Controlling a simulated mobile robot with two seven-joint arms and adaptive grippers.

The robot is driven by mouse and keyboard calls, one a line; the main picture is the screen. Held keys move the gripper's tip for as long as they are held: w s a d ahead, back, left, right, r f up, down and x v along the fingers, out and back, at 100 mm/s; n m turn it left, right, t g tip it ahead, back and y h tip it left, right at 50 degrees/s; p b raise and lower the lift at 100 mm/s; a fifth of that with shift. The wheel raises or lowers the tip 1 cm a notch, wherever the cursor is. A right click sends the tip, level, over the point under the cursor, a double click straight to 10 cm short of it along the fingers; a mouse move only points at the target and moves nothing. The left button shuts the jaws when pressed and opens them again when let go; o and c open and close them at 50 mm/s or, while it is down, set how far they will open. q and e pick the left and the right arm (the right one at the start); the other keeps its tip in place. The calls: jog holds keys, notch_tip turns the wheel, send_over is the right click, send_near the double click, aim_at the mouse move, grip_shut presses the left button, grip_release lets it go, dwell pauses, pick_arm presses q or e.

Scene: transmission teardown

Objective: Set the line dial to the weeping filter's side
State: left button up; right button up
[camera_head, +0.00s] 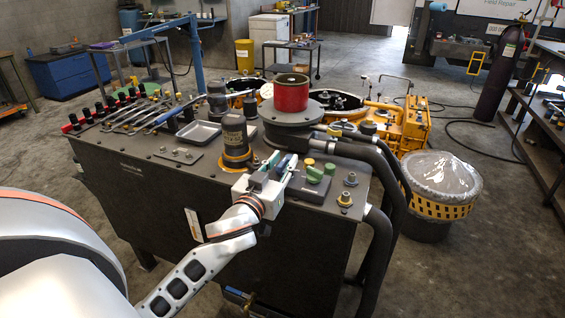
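My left gripper (281,163) reaches over the front right of the dark steel cabinet top. Its fingers look parted, with blue-green parts between and beside them. A small green-topped fitting (313,173) sits just right of the fingertips, and I see no clear contact. Which part is the line dial, and where it points, is too small to tell. A dark filter-like canister (235,137) on a yellow-brown base stands left of the gripper. Another dark canister (217,98) stands behind it. I cannot tell which filter weeps. My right gripper is not in view.
A red cylinder (291,93) stands on a round grey flange behind the gripper. Thick black hoses (375,165) run down the cabinet's right side. Wrenches (135,115) and a grey tray (198,133) lie at left. A plastic-covered drum (437,185) stands on the floor at right.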

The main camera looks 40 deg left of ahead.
pick_arm(q)
grip_shut()
